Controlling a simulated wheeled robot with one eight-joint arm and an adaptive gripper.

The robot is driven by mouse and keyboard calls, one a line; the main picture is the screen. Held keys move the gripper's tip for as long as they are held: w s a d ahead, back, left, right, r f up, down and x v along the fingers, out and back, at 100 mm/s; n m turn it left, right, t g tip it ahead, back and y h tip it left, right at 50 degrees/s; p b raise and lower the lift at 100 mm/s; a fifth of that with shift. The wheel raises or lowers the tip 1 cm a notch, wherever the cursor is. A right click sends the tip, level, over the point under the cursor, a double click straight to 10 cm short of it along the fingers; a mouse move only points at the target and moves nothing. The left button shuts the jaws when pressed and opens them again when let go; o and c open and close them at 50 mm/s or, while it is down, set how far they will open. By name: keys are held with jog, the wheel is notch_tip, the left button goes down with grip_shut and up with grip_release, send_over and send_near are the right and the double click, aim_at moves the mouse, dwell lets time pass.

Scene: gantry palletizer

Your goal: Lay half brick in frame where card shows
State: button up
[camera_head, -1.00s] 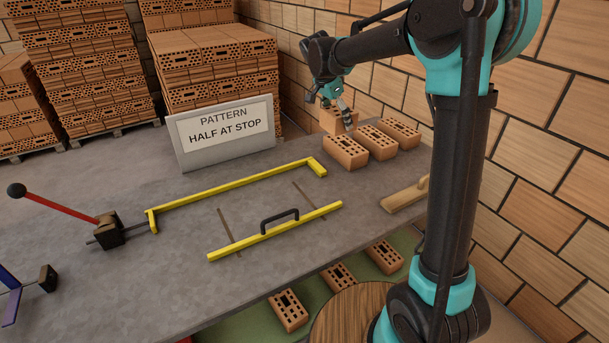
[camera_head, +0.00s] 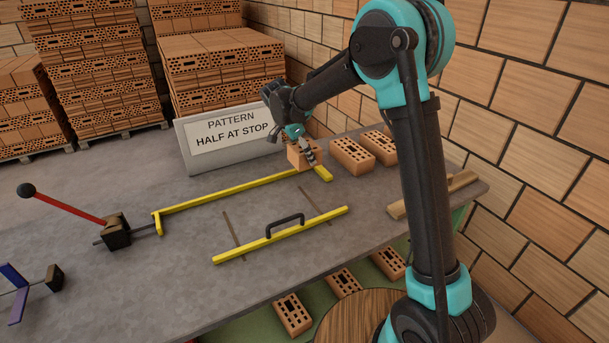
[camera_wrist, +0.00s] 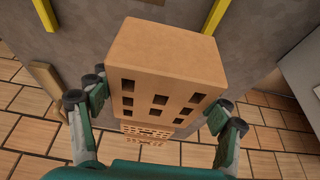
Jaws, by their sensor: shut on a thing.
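My gripper (camera_head: 309,150) is shut on the half brick (camera_head: 297,160), a short orange block. In the head view it hangs at the right end of the yellow frame's back rail (camera_head: 235,191), near the short corner piece (camera_head: 322,173); its height is hard to tell. In the wrist view the half brick (camera_wrist: 165,60) sits between the fingers, its holed face toward the camera. The frame's front yellow bar (camera_head: 245,249) has a black handle. The card (camera_head: 232,135) behind the frame reads "PATTERN HALF AT STOP".
Two whole bricks (camera_head: 352,155) (camera_head: 379,147) stand right of the frame. A wooden float (camera_head: 432,196) lies at the right edge. A red lever (camera_head: 68,206) with its block (camera_head: 116,231) stands left. The area inside the frame is bare except for two dark strips.

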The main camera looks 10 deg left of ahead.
notch_tip(320, 180, down, 9)
jog(key=shift+f, duration=0.1)
dwell(0.4)
jog(key=o, duration=1.7)
jog(key=shift+c, duration=0.2)
